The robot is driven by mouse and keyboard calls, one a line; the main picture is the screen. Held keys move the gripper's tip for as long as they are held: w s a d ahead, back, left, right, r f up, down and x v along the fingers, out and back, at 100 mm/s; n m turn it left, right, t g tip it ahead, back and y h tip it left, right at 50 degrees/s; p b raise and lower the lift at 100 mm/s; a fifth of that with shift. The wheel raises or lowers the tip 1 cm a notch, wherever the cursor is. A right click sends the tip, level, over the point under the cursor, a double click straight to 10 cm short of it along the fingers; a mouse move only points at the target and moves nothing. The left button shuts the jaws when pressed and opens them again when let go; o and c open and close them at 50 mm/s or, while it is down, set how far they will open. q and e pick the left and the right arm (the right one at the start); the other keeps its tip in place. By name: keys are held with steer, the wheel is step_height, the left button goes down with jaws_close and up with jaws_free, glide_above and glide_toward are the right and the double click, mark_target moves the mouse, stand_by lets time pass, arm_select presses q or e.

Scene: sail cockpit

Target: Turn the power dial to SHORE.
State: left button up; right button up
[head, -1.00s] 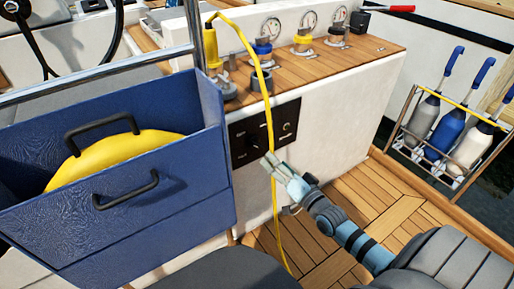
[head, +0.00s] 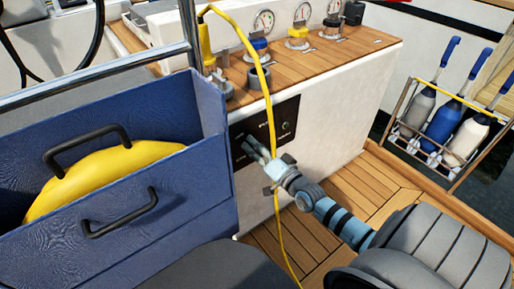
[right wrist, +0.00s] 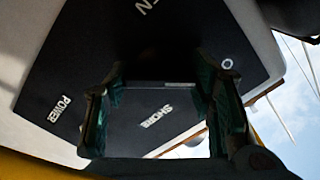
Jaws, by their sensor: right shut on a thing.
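The black power panel (head: 285,112) is on the white cockpit wall, below the wooden ledge. In the right wrist view, the panel (right wrist: 60,75) shows the words POWER and SHORE and part of another label. My right gripper (head: 252,147) is at the panel's lower left, with its fingers pointing at the panel. In the right wrist view, its two fingers (right wrist: 160,92) are on either side of the dark power dial (right wrist: 158,72), shut on it. The dial is hard to make out against the black panel. A pale line shows between the fingers, just above SHORE. My left gripper is not in view.
A yellow cable (head: 267,100) hangs from the ledge past my right gripper. A blue box (head: 50,215) with a yellow thing (head: 105,175) inside stands close on the left. Gauges and fittings line the wooden ledge (head: 330,60). A bottle rack (head: 408,152) is at right.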

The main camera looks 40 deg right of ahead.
steer(key=shift+m, duration=1.5)
steer(key=m+b, duration=0.1)
steer(key=m, duration=0.3)
steer(key=shift+f+m, duration=0.1)
steer(key=shift+m, duration=0.2)
steer(key=m, duration=0.4)
steer(key=shift+m, duration=0.3)
steer(key=m, duration=0.3)
steer(key=shift+b, duration=0.4)
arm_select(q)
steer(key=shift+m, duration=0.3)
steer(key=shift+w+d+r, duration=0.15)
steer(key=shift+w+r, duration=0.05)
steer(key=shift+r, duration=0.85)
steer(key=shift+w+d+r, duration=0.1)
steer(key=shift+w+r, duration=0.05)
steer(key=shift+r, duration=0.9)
arm_select(e)
steer(key=shift+m, duration=1.4)
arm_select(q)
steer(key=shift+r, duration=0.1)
arm_select(e)
steer(key=o, duration=1.2)
steer(key=shift+c, duration=0.2)
